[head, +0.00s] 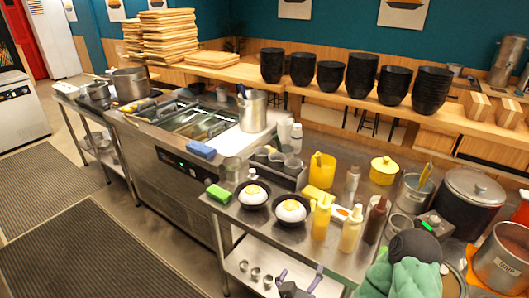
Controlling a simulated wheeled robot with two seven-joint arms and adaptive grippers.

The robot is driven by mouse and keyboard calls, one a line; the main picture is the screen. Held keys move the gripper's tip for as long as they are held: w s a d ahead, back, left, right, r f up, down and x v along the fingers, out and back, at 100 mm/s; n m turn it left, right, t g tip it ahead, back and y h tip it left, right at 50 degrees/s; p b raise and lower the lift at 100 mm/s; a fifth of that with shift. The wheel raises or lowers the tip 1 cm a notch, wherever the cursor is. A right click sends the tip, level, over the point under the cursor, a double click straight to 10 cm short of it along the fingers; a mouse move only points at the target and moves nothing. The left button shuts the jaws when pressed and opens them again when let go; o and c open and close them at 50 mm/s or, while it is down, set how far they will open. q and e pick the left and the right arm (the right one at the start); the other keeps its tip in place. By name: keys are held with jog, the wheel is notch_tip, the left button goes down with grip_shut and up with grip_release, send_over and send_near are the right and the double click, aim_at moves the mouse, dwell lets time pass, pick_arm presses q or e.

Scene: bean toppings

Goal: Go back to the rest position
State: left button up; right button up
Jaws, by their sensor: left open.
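My left gripper (301,275) is at the bottom edge of the head view. Its two purple-tipped fingers are spread apart with nothing between them. It appears in front of the steel counter (268,228), over the lower shelf in the picture. Two black bowls with white food and yellow tops, a left bowl (252,194) and a right bowl (291,210), stand upright on the counter, apart from the gripper. My right gripper is not in view.
Yellow bottles (321,219), a brown bottle (375,220) and a yellow container (322,170) crowd the counter. A large lidded pot (470,195) stands at the right. A green object (402,275) is at the bottom right. Open floor with dark mats (85,255) lies left.

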pick_arm(q)
jog(key=w+a+f+n+g+y, duration=0.1)
jog(key=a+f+n+g, duration=0.15)
jog(key=a+f, duration=0.5)
jog(key=a+f+n+g+y, duration=0.1)
jog(key=a+f+g, duration=0.25)
jog(key=f, duration=0.75)
jog(key=s+a+f+n+g, duration=0.3)
jog(key=s+a+f+g, duration=0.3)
jog(key=s+a+f, duration=0.3)
jog(key=s+f, duration=0.4)
jog(key=f, duration=0.2)
jog(key=shift+s+a+h, duration=0.2)
jog(key=shift+s+h, duration=0.1)
